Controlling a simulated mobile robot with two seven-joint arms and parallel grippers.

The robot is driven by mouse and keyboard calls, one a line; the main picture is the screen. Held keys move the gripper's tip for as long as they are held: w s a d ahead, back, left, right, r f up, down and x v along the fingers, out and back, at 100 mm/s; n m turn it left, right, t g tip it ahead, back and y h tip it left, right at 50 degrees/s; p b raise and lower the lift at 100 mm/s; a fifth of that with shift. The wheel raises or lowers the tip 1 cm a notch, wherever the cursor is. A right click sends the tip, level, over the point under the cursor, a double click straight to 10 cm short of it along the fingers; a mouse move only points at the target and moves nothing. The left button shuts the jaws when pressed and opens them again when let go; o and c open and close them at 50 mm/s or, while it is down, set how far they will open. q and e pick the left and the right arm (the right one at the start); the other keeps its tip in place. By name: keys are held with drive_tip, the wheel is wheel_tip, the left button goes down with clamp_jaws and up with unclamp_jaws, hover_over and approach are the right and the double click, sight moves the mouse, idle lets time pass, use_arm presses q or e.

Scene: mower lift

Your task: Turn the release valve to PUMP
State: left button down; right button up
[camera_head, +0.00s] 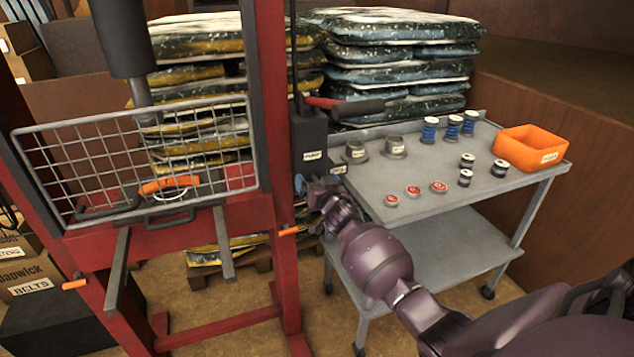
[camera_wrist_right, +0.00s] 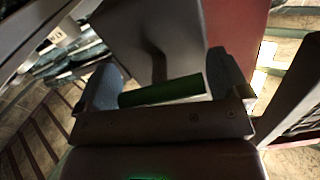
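The dark pump block (camera_head: 308,140) is fixed to the right post of the red press frame. It carries a white label reading PUMP (camera_head: 313,155), and a second small label (camera_head: 338,170) sits lower right, too small to read surely. My right gripper (camera_head: 314,187) is just below the block, and its fingertips are hard to make out there. In the right wrist view, its two fingers (camera_wrist_right: 165,85) are wide apart. A dark green bar (camera_wrist_right: 165,92), perhaps the valve handle, lies crosswise between them; contact is unclear. The valve itself is mostly hidden. My left gripper is not in view.
A grey cart (camera_head: 440,190) stands right of the press, close beside my right arm, with spools, red-topped tins and an orange bin (camera_head: 530,148). A wire guard (camera_head: 135,160) covers the press front. A pump lever (camera_head: 345,106) sticks out above the block.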

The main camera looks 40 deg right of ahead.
drive_tip(key=shift+n, duration=0.3)
drive_tip(key=n, duration=0.3)
drive_tip(key=shift+n, duration=0.4)
drive_tip(key=n, duration=0.9)
drive_tip(key=shift+r+n, duration=0.1)
drive_tip(key=shift+n, duration=2.2)
drive_tip(key=o, duration=0.6)
drive_tip(key=shift+c, duration=0.2)
drive_tip(key=shift+s, duration=0.15)
